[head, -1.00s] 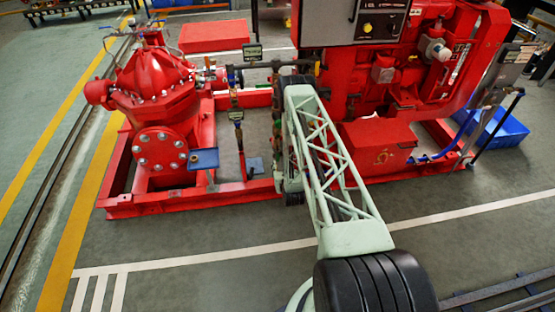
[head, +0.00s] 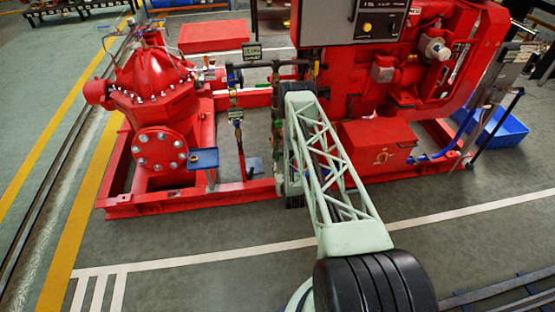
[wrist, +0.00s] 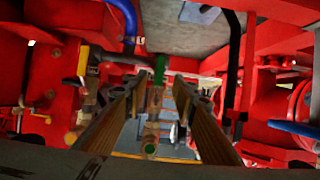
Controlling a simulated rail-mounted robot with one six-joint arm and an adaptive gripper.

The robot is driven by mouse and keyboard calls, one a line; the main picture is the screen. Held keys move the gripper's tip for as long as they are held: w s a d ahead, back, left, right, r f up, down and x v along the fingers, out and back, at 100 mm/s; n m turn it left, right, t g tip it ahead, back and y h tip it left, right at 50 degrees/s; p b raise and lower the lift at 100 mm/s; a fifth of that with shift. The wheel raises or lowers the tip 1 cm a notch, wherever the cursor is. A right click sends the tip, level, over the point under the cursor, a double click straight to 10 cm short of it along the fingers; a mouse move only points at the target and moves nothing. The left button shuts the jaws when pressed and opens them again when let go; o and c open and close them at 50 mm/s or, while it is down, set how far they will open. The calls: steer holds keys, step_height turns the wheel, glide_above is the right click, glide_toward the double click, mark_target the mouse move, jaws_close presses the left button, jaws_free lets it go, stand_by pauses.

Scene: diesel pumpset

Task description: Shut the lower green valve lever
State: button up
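In the wrist view a green lever (wrist: 160,70) stands upright between the tips of my gripper (wrist: 159,86). The two long brown fingers are spread, with a gap on both sides of the lever. I cannot tell if either finger touches it. A brass pipe fitting with a green end (wrist: 150,148) shows lower between the fingers. I cannot tell which of these green parts is the lower valve lever. In the head view my arm's pale lattice link hides my gripper and the spot in front of it.
A red pump (head: 152,80) stands left and a red engine (head: 385,70) right, on a red base frame (head: 240,192). Thin pipework runs between them.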

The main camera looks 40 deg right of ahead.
mark_target(278, 158)
steer(key=b+x, duration=0.3)
steer(key=x, duration=0.9)
steer(key=shift+w+d, duration=0.1)
steer(key=shift+w, duration=0.05)
steer(key=shift+c, duration=0.7)
jaws_close()
